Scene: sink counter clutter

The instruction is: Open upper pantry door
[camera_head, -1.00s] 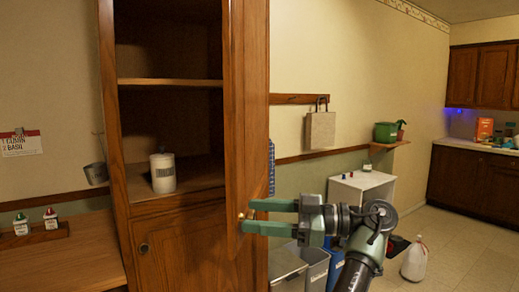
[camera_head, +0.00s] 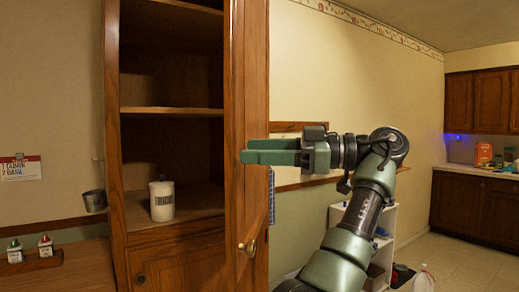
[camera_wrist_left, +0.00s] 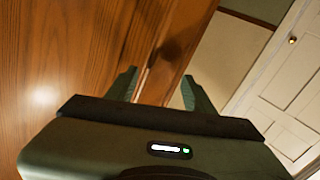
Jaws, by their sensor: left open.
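The upper pantry door (camera_head: 247,90) is brown wood and stands swung open, showing nearly edge-on at the right of the pantry (camera_head: 113,130). Its brass knob (camera_head: 250,247) is low on the door. My left gripper (camera_head: 262,152) is green and overlaps the door's outer edge well above the knob. In the left wrist view the gripper (camera_wrist_left: 160,90) is open, fingers apart, with the wooden door (camera_wrist_left: 70,55) and its edge ahead of and between them. I cannot tell if a finger touches the door. My right gripper is not in view.
The open pantry has shelves with a white lidded canister (camera_head: 162,201) inside. A wooden counter (camera_head: 65,278) with small shakers is at left. A white shelf unit (camera_head: 385,240) stands behind my arm. Open floor (camera_head: 455,262) lies at right.

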